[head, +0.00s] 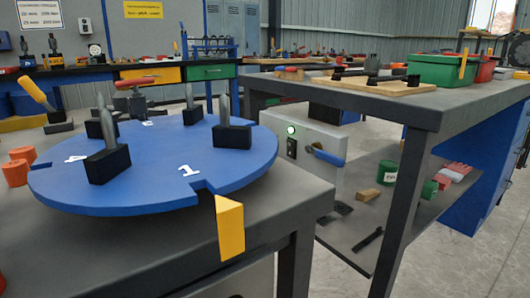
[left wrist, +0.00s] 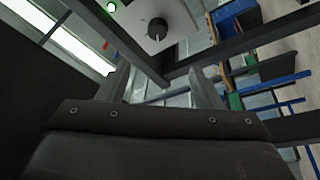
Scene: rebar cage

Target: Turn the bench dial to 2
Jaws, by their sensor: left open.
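A round blue dial plate (head: 150,188) lies on the grey bench at the left of the head view. A white 1 faces the front near a rim notch; a 4 is at its left, and a far numeral is too small to read. A yellow pointer (head: 230,228) stands at the bench's front edge, close to that notch and right of the 1. In the left wrist view, a black knob (left wrist: 157,28) with a light mark sits on a pale panel. My left gripper (left wrist: 160,74) has its fingers apart, with nothing seen between them. My right gripper is not in view.
Several black blocks with grey pointed pins (head: 233,130) stand on the plate. A yellow-handled tool (head: 38,93) and orange cones (head: 22,158) are beside it. A grey box (head: 318,140) with a green light and blue lever sits between the benches.

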